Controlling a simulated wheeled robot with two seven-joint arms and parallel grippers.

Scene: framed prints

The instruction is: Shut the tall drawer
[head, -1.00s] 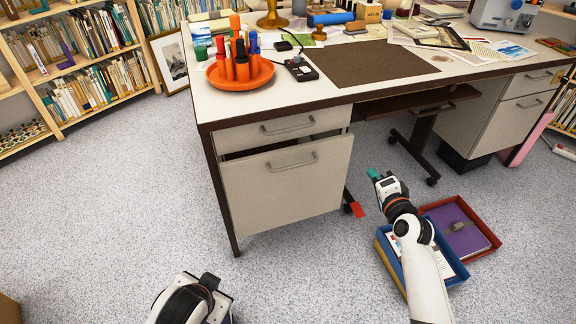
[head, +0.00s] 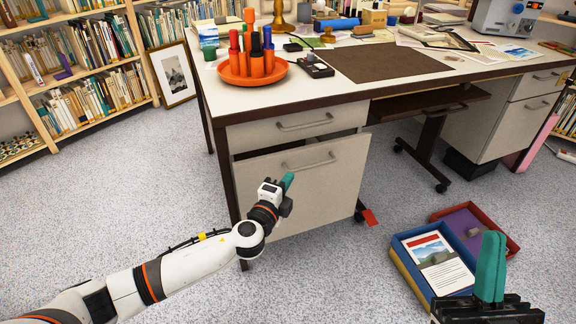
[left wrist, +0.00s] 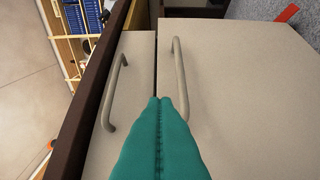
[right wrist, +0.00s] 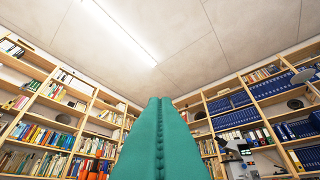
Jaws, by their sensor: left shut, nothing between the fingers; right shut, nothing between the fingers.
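The tall drawer (head: 335,190) is the large pale lower front at the desk's left end. It stands out a little, with a dark gap above its top edge. Its bar handle (head: 307,163) also shows in the left wrist view (left wrist: 181,80). My left gripper (head: 288,182) is shut and empty, its teal fingers close before the drawer front, just below the handle in the head view. I cannot tell whether they touch it. My right gripper (head: 490,265) is shut and empty at the lower right, fingers pointing up, away from the drawer.
A shallow upper drawer (head: 255,135) sits flush above, with its own handle (left wrist: 114,92). A blue tray (head: 410,272) and a red tray (head: 508,246) are on the floor at right. A red piece (head: 369,217) lies near the drawer's lower corner. Floor in front is clear.

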